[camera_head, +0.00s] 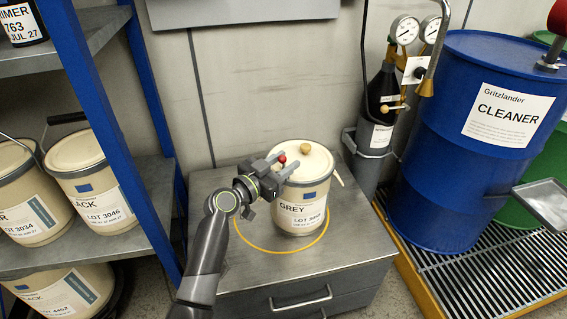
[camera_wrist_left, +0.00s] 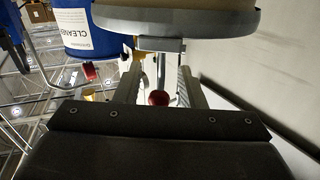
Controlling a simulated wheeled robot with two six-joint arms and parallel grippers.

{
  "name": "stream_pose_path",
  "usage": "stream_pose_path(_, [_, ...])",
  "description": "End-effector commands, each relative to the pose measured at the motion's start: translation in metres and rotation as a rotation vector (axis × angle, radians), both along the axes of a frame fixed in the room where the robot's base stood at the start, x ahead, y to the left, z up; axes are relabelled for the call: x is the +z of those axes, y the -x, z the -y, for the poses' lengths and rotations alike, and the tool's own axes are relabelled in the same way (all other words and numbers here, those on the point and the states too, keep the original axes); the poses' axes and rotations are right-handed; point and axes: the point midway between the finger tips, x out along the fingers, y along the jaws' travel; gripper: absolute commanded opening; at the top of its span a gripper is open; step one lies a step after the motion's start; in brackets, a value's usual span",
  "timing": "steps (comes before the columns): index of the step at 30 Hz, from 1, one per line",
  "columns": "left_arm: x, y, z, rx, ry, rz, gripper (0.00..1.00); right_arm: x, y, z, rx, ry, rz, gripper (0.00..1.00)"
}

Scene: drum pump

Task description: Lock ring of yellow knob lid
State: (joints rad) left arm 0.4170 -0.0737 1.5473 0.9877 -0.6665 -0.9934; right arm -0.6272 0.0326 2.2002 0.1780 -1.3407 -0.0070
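The cream pail marked GREY (camera_head: 300,207) stands upright on a metal cabinet, inside an orange circle. Its lid (camera_head: 312,167) carries a yellow knob (camera_head: 305,149). In the left wrist view, the grey ring (camera_wrist_left: 180,44) runs around the pail's top edge. A thin lever with a red ball (camera_wrist_left: 158,98) sticks out from it; the red ball (camera_head: 281,158) also shows in the head view. My left gripper (camera_head: 276,166) is at the left side of the lid. Its fingers (camera_wrist_left: 160,85) are apart, with the lever and ball between them. My right gripper is out of view.
A blue-posted shelf (camera_head: 85,75) with several pails stands at the left. A gas bottle with gauges (camera_head: 404,30) and a blue CLEANER drum (camera_head: 440,170) stand at the right. The cabinet top (camera_head: 215,190) is otherwise clear.

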Motion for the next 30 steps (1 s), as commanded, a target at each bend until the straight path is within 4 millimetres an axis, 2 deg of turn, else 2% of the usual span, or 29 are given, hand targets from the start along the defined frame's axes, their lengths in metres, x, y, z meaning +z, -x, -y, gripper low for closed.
stream_pose_path(7, [0.0000, -0.0005, 0.0003, 0.000, 0.000, 0.000, 0.36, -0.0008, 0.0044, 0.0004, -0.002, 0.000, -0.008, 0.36])
stream_pose_path(15, [0.0000, -0.0004, 0.0000, 0.000, 0.000, 0.000, 0.02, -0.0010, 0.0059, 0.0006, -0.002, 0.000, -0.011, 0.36])
stream_pose_path(16, [0.0000, -0.0004, 0.0000, 0.001, 0.000, 0.000, 0.00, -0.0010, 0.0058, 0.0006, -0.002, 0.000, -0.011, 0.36])
stream_pose_path(30, [0.0003, -0.0004, 0.0000, 0.001, -0.001, 0.000, 0.00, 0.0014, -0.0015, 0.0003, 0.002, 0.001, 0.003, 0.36])
